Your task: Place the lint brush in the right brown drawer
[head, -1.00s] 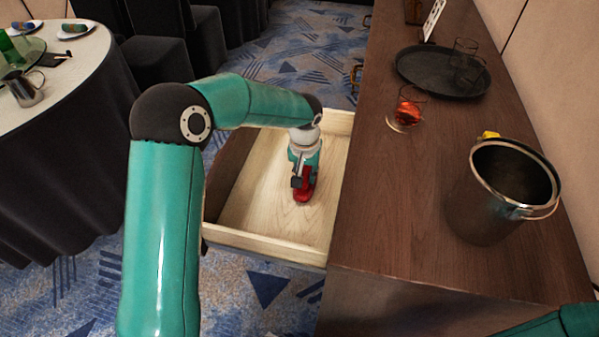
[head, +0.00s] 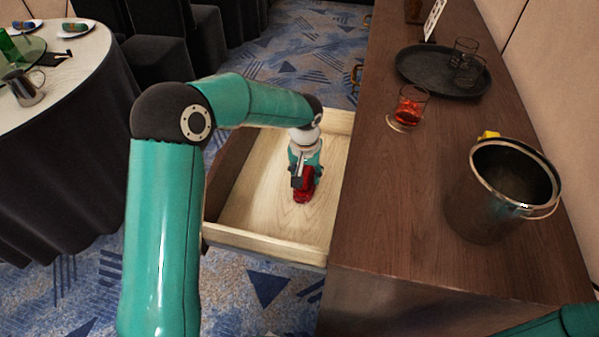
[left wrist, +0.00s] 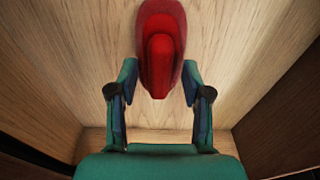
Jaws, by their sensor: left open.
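The lint brush is red and lies on the pale wood floor of the open drawer; its red end shows in the head view (head: 303,193). In the left wrist view the red brush (left wrist: 160,48) sits ahead of and between my fingertips. The drawer (head: 265,240) is pulled out from the brown sideboard. My left gripper (head: 302,178) reaches down into the drawer right over the brush, and the arm hides part of it. In the left wrist view the left gripper (left wrist: 160,82) is open, with a finger at each side of the brush's near end. My right gripper is out of view.
The brown sideboard (head: 390,220) stands right of the drawer, bearing an ice bucket (head: 485,220), a glass of red drink (head: 408,108) and a black tray (head: 420,70) with glasses. A round table (head: 70,125) is at the left.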

